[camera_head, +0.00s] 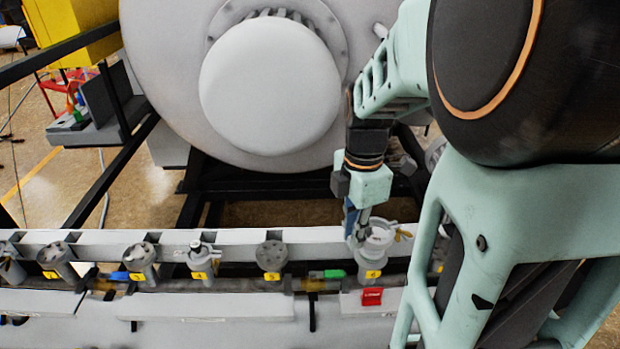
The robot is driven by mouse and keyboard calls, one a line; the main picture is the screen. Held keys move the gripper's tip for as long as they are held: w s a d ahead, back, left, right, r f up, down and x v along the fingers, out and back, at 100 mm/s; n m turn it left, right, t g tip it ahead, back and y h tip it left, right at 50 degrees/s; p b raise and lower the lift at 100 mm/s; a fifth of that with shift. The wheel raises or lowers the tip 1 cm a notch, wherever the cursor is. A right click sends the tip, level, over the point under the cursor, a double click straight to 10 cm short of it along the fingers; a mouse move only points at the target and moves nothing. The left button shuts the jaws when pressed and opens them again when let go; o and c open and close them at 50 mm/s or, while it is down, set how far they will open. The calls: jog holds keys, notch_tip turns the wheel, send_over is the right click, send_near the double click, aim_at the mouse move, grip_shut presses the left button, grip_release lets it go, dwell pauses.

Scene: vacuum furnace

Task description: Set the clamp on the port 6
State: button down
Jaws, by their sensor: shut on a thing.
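Port 6 (371,262) is a grey upright stub on the pipe rail, with a yellow label marked 6. The clamp (381,236) is a pale grey ring with a brass-coloured wing nut on its right side. It is at the top of port 6, roughly in line with it; I cannot tell whether it sits around the flange or just above it. My gripper (357,228) points down at the clamp's left side and is shut on it. The fingertips are small and partly hidden against the clamp.
Other ports stand in a row to the left, including port 5 (271,256), port 4 (201,262) and port 3 (142,262). A green valve handle (328,274) and a red tag (372,296) are close to port 6. The large furnace door (270,87) is behind.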

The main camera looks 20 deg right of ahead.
jog(key=shift+f+b, duration=2.25)
jog(key=shift+f, duration=0.65)
jog(key=c, duration=1.8)
grip_release()
jog(key=shift+c, duration=0.2)
notch_tip(320, 180, up, 12)
